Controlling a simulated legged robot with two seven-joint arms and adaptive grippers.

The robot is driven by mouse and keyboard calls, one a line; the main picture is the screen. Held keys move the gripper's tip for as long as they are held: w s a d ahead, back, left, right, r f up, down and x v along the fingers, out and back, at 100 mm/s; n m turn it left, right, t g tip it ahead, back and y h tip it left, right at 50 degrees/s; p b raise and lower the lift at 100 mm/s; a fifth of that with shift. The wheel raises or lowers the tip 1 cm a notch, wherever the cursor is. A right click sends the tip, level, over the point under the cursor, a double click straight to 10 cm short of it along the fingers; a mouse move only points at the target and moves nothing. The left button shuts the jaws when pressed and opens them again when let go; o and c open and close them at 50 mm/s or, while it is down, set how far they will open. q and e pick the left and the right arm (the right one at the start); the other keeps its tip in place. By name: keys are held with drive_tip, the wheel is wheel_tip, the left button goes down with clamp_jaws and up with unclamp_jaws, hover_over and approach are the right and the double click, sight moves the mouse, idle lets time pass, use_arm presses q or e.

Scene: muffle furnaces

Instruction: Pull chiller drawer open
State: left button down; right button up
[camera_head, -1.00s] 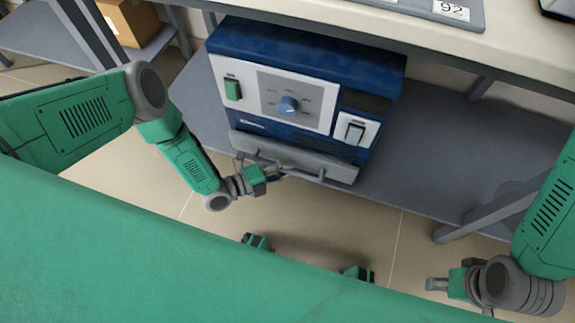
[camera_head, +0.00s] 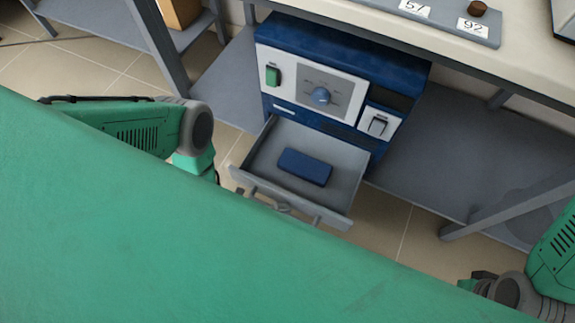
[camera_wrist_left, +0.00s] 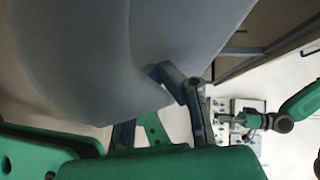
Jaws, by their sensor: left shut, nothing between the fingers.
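The blue chiller (camera_head: 345,65) stands on the grey lower shelf under the bench, with a green switch, a dial and a white-grey front panel. Its grey drawer (camera_head: 335,178) is out from the body, and a dark blue block (camera_head: 305,167) lies inside. The drawer's handle (camera_head: 300,213) is at its front edge. My left gripper (camera_head: 284,207) is at the handle, shut, largely hidden by my green body; its fingers (camera_wrist_left: 187,92) show against a large pale grey surface in the left wrist view. My right gripper (camera_head: 476,281) is at the lower right, partly hidden and apart from the chiller.
A grey shelf leg (camera_head: 510,205) stands to the right of the chiller and a table leg (camera_head: 158,45) to the left. A cardboard box (camera_head: 180,12) sits on another shelf at the upper left. Tiled floor (camera_head: 395,225) shows in front of the shelf.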

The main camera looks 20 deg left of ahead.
use_arm(q)
drive_tip(key=shift+s+r, duration=0.15)
drive_tip(key=shift+s, duration=0.45)
drive_tip(key=shift+s, duration=0.15)
drive_tip(key=c, duration=1.5)
unclamp_jaws()
drive_tip(key=shift+c, duration=0.2)
drive_tip(key=shift+s+a, duration=0.15)
drive_tip(key=shift+a, duration=0.05)
drive_tip(key=v, duration=1.1)
drive_tip(key=shift+s+a, duration=0.2)
